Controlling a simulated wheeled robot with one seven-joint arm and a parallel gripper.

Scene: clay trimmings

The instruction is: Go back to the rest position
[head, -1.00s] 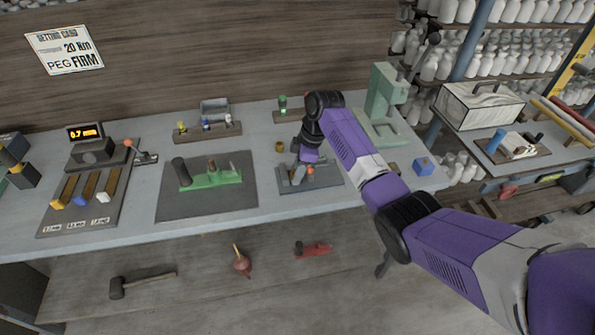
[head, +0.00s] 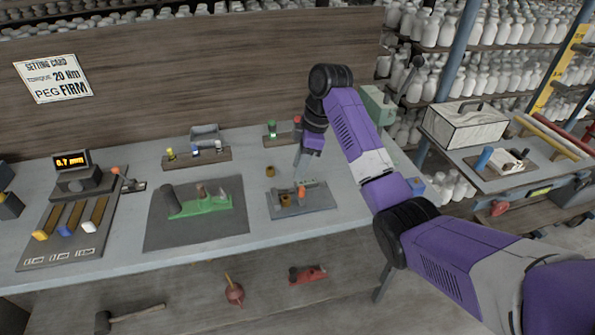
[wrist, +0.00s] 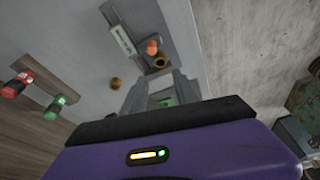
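My gripper (head: 299,163) hangs above the bench, behind the small grey mat with the fixture. In the wrist view its two grey fingers (wrist: 162,78) stand apart, and no held object is clear between them; a small green patch there is hard to identify. The fixture (head: 302,190) has an orange knob and a brown ring at its left. A loose brown ring (head: 270,171) lies on the bench behind the mat; it also shows in the wrist view (wrist: 115,84). My arm is bent, with its elbow raised in front of the back board.
A green plane (head: 206,206) sits on a dark mat at centre left. A gauge with a lit display (head: 70,160) stands at left. A green press (head: 378,104) stands behind my arm. A rack with green and red-topped pieces (head: 284,131) is close behind my gripper.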

